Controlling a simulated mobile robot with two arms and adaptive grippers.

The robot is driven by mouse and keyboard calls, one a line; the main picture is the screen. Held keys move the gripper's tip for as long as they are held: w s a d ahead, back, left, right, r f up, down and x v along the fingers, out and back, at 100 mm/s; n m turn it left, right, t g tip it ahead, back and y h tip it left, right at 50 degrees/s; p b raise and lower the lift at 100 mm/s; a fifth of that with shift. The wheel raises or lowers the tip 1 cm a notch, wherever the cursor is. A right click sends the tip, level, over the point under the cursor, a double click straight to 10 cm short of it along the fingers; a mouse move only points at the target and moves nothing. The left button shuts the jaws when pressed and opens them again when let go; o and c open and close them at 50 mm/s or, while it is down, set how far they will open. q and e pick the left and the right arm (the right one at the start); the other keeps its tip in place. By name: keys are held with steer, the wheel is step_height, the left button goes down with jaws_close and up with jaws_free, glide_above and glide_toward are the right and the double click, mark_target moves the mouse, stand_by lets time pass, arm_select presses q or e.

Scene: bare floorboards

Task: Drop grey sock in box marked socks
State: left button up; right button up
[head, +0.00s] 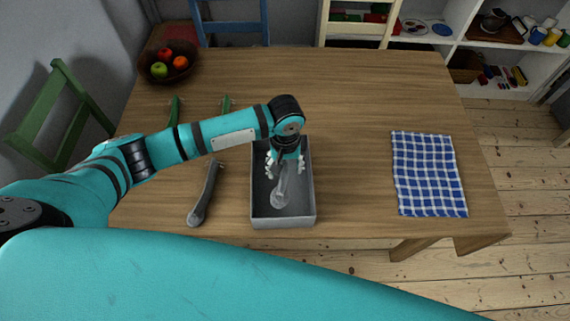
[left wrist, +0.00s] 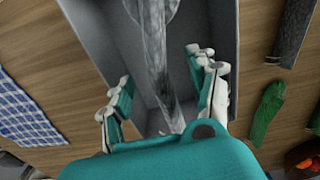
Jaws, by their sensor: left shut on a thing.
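A grey open box (head: 309,205) stands near the front edge of the wooden table. No marking can be read on it. My left gripper (head: 286,166) points down into the box and is shut on a long pale grey thing (head: 280,194) with a broad rounded end. I cannot tell that this is a sock; it looks smooth and spoon-like. In the left wrist view the grey thing (left wrist: 153,55) runs between the fingers (left wrist: 163,95), inside the walls of the box (left wrist: 92,30). Whether it touches the box floor is unclear. My right gripper is not in view.
A second long grey thing (head: 204,196) lies left of the box. Two green things (head: 174,111) lie farther back. A blue checked cloth (head: 428,174) lies at the right and a fruit bowl (head: 167,68) at the back left. The table's middle back is clear.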

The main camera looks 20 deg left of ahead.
arm_select(q)
steer(key=o, duration=1)
step_height(320, 180, up, 12)
stand_by(0.6)
